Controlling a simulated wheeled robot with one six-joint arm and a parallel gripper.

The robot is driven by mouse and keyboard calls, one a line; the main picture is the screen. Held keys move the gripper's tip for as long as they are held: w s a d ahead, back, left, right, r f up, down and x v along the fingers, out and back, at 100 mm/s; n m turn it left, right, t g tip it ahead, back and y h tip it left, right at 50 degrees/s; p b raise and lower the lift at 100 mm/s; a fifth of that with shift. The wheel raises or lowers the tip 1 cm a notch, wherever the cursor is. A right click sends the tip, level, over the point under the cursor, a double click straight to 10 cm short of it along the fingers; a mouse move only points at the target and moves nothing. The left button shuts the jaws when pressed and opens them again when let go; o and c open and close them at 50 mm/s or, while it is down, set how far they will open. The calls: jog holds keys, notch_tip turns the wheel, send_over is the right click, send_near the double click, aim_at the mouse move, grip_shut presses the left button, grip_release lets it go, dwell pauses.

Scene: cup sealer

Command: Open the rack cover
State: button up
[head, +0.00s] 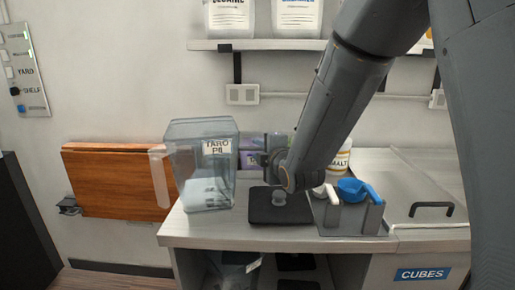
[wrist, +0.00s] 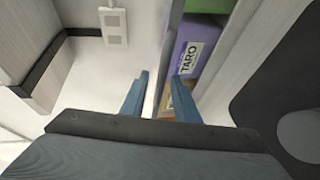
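A rack holds a purple box labelled TARO (wrist: 190,48) and a green box (wrist: 207,5) above it in the wrist view. The purple box also shows small in the head view (head: 249,158), left of my arm. A thin upright grey panel, which looks like the rack cover (wrist: 169,45), stands edge-on at the left of the boxes. My gripper (wrist: 162,75) is open. Its two blue fingers sit on either side of the panel's edge, with gaps visible. Contact cannot be told. In the head view my wrist hides most of the rack.
A clear bin labelled TARO (head: 205,170) stands left of the rack. A black mat (head: 280,207) and a blue scoop (head: 352,188) lie in front. A shelf (head: 265,45) and a wall socket (head: 242,94) are behind. A wooden panel (head: 115,180) is at left.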

jog(key=shift+w+a+f, duration=0.15)
jog(key=shift+w+a, duration=0.05)
jog(key=shift+w, duration=0.4)
grip_shut()
